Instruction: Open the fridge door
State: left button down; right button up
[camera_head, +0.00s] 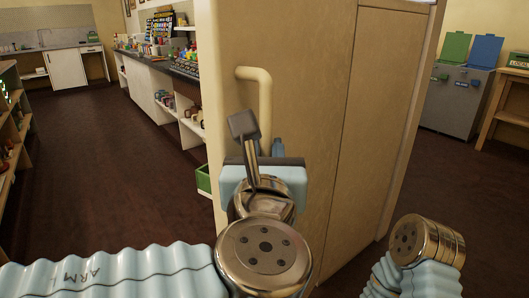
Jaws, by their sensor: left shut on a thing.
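The fridge (310,110) is a tall tan cabinet that fills the middle of the head view. Its door has a cream, bar-shaped upright handle (266,95) near the left edge. My left gripper (256,150) is at the lower part of this handle and shut on it. The gripper's body and wrist hide the handle's lower end. I see no clear gap at the door's edge. My right arm shows only as a wrist part at the lower right, and its gripper is out of view.
A long counter (150,68) with shelves and many small goods runs along the back left. A shelf unit (8,130) stands at the far left. Grey bins (452,100) with green and blue lids and a wooden table (507,95) are at the right. Dark floor (110,170) lies clear left of the fridge.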

pick_arm(q)
jog(key=shift+r, duration=0.15)
jog(key=c, duration=1.1)
grip_release()
jog(key=shift+w+d, duration=0.15)
jog(key=shift+w, duration=0.1)
jog(key=shift+s+f, duration=0.1)
jog(key=shift+f, duration=0.1)
jog(key=s+a+b, duration=0.1)
jog(key=s, duration=1.2)
jog(key=shift+s, duration=0.35)
jog(key=shift+a, duration=0.1)
